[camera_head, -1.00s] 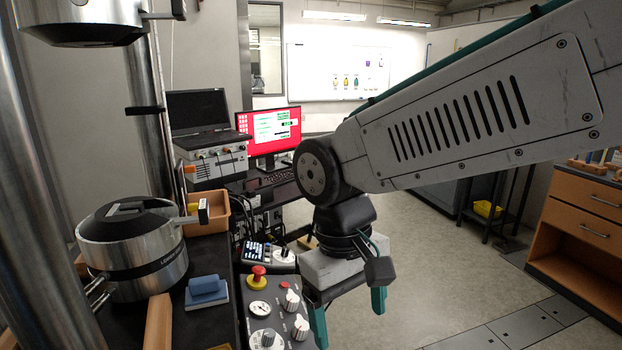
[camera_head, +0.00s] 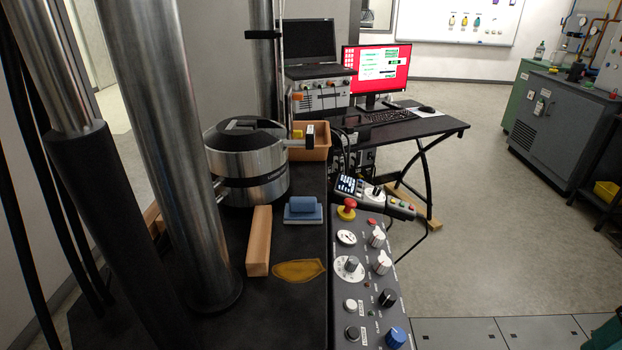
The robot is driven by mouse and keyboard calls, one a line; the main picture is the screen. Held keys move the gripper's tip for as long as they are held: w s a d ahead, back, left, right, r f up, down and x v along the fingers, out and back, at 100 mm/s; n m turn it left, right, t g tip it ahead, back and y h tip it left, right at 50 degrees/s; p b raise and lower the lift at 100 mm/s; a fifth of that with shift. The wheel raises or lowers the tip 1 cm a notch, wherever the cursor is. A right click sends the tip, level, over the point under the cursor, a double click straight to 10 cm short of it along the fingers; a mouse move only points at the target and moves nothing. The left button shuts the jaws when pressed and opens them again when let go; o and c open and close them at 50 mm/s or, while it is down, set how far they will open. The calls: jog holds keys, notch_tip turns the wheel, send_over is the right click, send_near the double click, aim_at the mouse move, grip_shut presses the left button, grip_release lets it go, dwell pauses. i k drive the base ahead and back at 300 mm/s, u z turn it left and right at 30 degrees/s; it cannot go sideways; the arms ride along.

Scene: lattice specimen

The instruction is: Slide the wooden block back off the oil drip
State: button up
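The wooden block (camera_head: 259,241) is a long pale bar lying on the dark bench top, left of centre. A flat amber-brown patch, which looks like the oil drip (camera_head: 299,271), lies just right of the block's near end. The patch's left tip comes up to the block's side. I cannot tell whether any of it runs under the block. My gripper is not in view. Only a teal sliver shows at the bottom right corner, and I cannot tell which part of my arm it is.
A blue pad on a pale plate (camera_head: 303,210) lies right of the block. A steel cylinder (camera_head: 247,165) and an orange bin (camera_head: 310,142) stand behind. Thick columns rise at the left. A control panel with knobs and a red button (camera_head: 347,208) borders the bench's right side.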

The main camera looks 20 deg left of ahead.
aim_at(258, 260)
jog(key=u, duration=1.4)
jog(key=i, duration=0.15)
jog(key=z, duration=0.15)
